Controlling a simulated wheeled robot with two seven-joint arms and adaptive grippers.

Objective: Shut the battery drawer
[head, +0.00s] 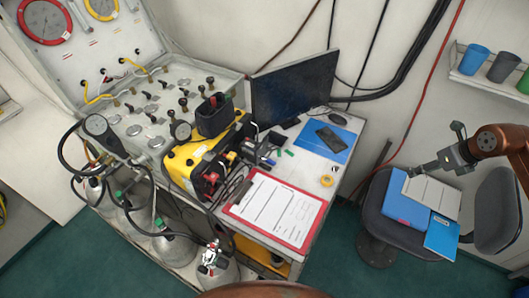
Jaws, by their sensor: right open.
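A yellow case (180,171) stands on the table, with red and black parts and cables at its near right side. I cannot clearly make out the battery drawer or how far it stands out; the parts at the case's front are small and crowded. My right gripper (435,150) is at the right, above the office chair and far from the yellow case. Its fingers are spread and hold nothing. My left gripper is not in view.
A clipboard (277,208) lies at the table's near edge, beside the case. A monitor (293,87), phone (331,139) and tape roll (327,181) are behind and right. Gas cylinders (176,248) stand below left. The chair (497,212) holds folders (406,209). Floor is free between table and chair.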

